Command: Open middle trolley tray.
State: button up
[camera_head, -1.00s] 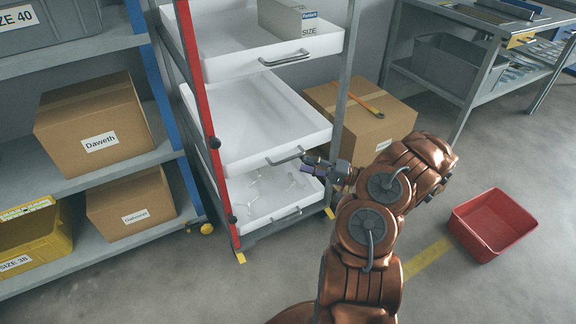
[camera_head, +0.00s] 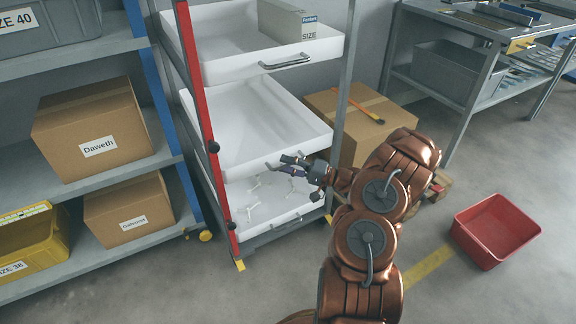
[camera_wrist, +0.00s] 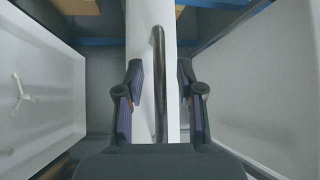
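The trolley has three white trays between a red post and grey posts. The middle tray (camera_head: 258,118) is empty, and its front stands out toward me about as far as the other trays. Its dark bar handle (camera_wrist: 159,85) stands between the two fingers of my gripper (camera_wrist: 160,100) in the wrist view, with a gap on each side. In the head view my gripper (camera_head: 290,166) is at the front of the middle tray, hiding most of the handle. The gripper is open. The lower tray (camera_head: 270,222) holds several small white pieces.
The upper tray (camera_head: 230,70) holds a grey box (camera_head: 285,20). A shelf with cardboard boxes (camera_head: 95,130) stands at left. A cardboard box (camera_head: 360,120) with an orange-handled tool sits behind my arm. A red bin (camera_head: 495,230) is on the floor at right, with free floor around it.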

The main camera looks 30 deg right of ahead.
grip_shut()
dwell(0.6)
